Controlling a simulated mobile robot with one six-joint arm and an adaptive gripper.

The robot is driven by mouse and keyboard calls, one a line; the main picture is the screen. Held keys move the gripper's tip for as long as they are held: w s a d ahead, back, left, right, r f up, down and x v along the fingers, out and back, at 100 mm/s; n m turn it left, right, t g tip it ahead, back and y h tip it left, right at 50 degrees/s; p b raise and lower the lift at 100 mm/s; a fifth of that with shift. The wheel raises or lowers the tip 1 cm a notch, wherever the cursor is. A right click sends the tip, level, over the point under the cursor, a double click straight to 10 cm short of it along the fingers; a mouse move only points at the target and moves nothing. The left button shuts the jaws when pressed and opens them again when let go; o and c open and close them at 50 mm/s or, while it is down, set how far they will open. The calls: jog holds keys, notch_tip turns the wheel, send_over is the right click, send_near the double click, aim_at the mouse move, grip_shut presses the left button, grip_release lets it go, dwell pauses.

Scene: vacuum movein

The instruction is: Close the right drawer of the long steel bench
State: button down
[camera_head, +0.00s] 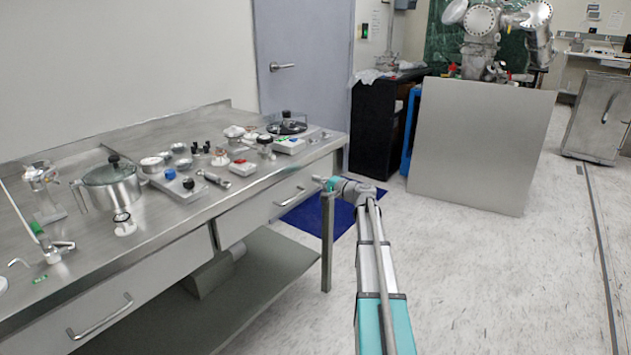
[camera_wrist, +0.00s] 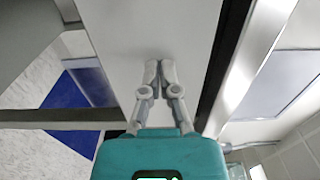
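The long steel bench (camera_head: 150,228) runs along the left of the head view. Its right drawer (camera_head: 255,212) has a bar handle (camera_head: 290,196) on the grey front. How far this drawer stands out is hard to tell. My gripper (camera_head: 322,181) is at the right end of the drawer front, right of the handle. Its fingertips (camera_wrist: 158,64) are together and empty, facing the front; contact cannot be told.
The left drawer (camera_head: 130,285) also has a bar handle. A pot (camera_head: 110,188) and several small parts stand on the bench top. A bench leg (camera_head: 327,245) is beside my arm. A blue mat (camera_head: 318,215) lies on the floor. A large grey panel (camera_head: 480,145) stands behind; floor is clear at right.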

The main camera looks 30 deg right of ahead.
jog(key=v, duration=1.3)
jog(key=shift+s+a, duration=0.1)
jog(key=shift+s, duration=0.05)
jog(key=s+a+f+n+g, duration=0.2)
jog(key=a+f+n+g, duration=0.3)
jog(key=a, duration=0.8)
jog(key=s+a+f+n+g, duration=0.2)
jog(key=a+f+g, duration=0.3)
jog(key=a, duration=0.8)
jog(key=s+a+f+n+g+h, duration=0.3)
jog(key=s+a+f+h, duration=0.1)
jog(key=s+a, duration=0.4)
jog(key=s+a+f+n+g+h, duration=0.3)
jog(key=s+a+f, duration=0.25)
jog(key=s, duration=0.45)
notch_tip(320, 180, up, 35)
jog(key=p, duration=3.4)
jog(key=shift+w+a, duration=0.15)
jog(key=shift+w, duration=0.2)
jog(key=shift+f, duration=0.1)
